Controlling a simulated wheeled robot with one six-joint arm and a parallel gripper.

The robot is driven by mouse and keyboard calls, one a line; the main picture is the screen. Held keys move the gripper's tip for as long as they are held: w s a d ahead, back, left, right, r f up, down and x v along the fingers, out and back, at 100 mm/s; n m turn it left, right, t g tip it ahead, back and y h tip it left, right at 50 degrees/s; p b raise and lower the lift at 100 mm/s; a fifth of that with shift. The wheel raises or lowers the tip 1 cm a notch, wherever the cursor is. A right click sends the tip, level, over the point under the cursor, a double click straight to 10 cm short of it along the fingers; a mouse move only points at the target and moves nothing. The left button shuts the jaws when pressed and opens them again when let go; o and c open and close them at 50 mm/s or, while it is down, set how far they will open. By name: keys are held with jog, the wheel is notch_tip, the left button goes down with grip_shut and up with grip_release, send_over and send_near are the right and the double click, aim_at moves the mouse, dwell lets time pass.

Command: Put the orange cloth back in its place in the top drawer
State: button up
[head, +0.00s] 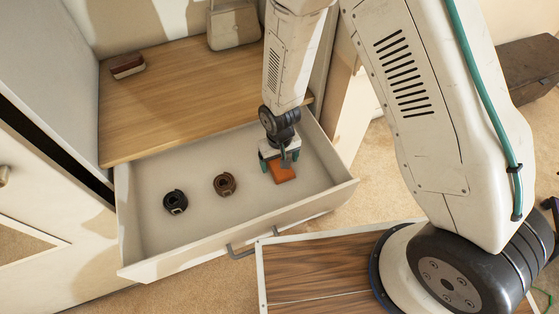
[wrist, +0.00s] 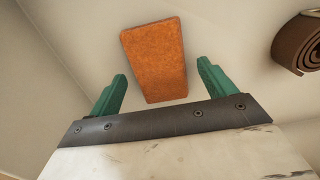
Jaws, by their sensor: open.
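The orange cloth (head: 283,173) is a small folded rectangle lying flat on the floor of the open top drawer (head: 150,245), toward the drawer's right end. My gripper (head: 280,163) is inside the drawer, just behind and partly over the cloth. In the wrist view my gripper (wrist: 160,90) has its green fingers spread apart, with the cloth (wrist: 155,60) between and beyond their tips. No finger visibly touches the cloth. The exact height of the fingers above the drawer floor is hard to tell.
A brown rolled belt (head: 225,184) and a black rolled belt (head: 175,202) lie left of the cloth in the drawer. A brush-like object (head: 127,66) and a beige bag (head: 234,25) rest on the wooden surface above. The drawer walls surround my gripper.

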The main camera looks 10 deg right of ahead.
notch_tip(320, 180, up, 11)
jog(key=s+d+r+m, duration=0.1)
jog(key=s+d+r, duration=0.1)
jog(key=d+r, duration=0.6)
jog(key=s+d+r+m, duration=0.15)
jog(key=d+r, duration=0.25)
jog(key=r, duration=0.8)
jog(key=s+d+r, duration=0.4)
jog(key=s+r, duration=0.1)
jog(key=s, duration=0.3)
jog(key=s+d+r+t, duration=0.1)
jog(key=s+d+r, duration=0.3)
jog(key=s, duration=0.4)
jog(key=shift+d+r+m, duration=0.35)
jog(key=shift+d+r, duration=0.05)
jog(key=shift+r, duration=0.5)
